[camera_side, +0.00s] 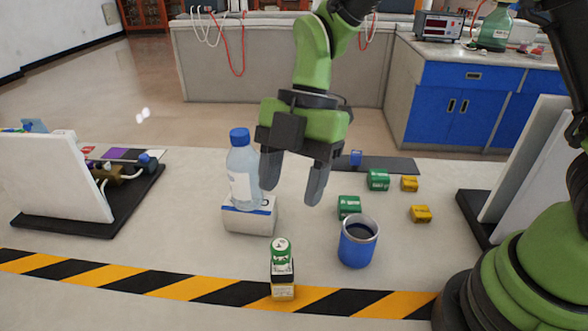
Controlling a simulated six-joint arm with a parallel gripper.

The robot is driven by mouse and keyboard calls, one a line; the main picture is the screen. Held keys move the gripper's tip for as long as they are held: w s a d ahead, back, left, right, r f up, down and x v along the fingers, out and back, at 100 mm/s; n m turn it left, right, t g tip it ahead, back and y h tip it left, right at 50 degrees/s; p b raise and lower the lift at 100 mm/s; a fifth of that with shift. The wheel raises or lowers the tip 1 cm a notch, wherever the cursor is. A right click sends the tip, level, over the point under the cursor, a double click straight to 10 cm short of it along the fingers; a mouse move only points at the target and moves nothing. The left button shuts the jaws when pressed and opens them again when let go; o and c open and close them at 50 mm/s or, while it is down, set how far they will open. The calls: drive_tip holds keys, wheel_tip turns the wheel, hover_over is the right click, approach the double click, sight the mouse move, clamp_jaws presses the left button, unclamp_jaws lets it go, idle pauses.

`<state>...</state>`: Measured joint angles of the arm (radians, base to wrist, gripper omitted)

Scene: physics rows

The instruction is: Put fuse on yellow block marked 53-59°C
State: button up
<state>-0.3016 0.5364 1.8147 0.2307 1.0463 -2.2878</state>
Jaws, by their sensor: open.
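My gripper (292,192) hangs above the table with its two dark fingers apart and nothing between them. Two small yellow blocks, one at the back (409,183) and one nearer (421,213), lie at the right, apart from my gripper. A block with a black top edge, a yellowish side and a white label (283,287) stands on the striped tape, with a green-and-white piece (281,248) on top. The markings are too small to read, so I cannot tell which block bears 53-59°C. I cannot identify the fuse for sure.
A blue cup (358,244) stands right of centre, with green blocks (349,205) (378,179) behind it. A blue-capped bottle (242,172) stands on a white-and-blue holder (248,219). A dark mat (395,165) bears a small blue item (355,157). White panels flank the table.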

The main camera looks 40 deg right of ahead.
drive_tip(key=s+d+r+m+t, duration=0.4)
drive_tip(key=d+r+m, duration=0.2)
drive_tip(key=r+m, duration=0.35)
drive_tip(key=s+d+r+m+t+h, duration=0.1)
drive_tip(key=s+d+m+t, duration=0.1)
drive_tip(key=m, duration=0.6)
drive_tip(key=s+d+r+m+t+h, duration=0.1)
drive_tip(key=s+d+r+m+t, duration=0.1)
drive_tip(key=s+m, duration=0.5)
drive_tip(key=shift+d+r+m+t, duration=0.25)
drive_tip(key=shift+d+m+t, duration=0.25)
drive_tip(key=shift+d+m, duration=0.7)
